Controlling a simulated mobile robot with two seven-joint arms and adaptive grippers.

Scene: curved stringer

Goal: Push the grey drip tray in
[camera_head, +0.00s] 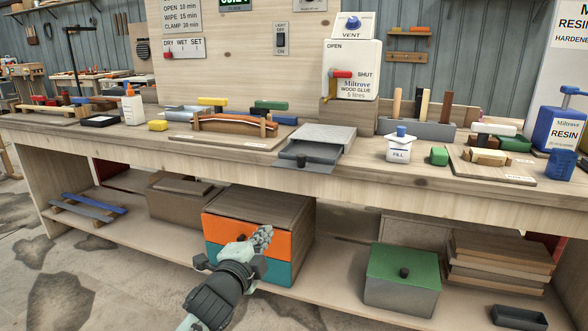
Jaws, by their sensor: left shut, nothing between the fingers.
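The grey drip tray (297,150) sticks out from the front of a light grey housing (333,137) on the bench top. My left gripper (263,237) is shut and empty. In the picture it is below and left of the tray, in front of the orange drawer (222,232) under the bench, apart from the tray. My right gripper is not in view.
A wooden board with a curved stringer (235,123) lies left of the tray. A glue container (352,70) is behind. The bench edge (200,160) lies above my gripper.

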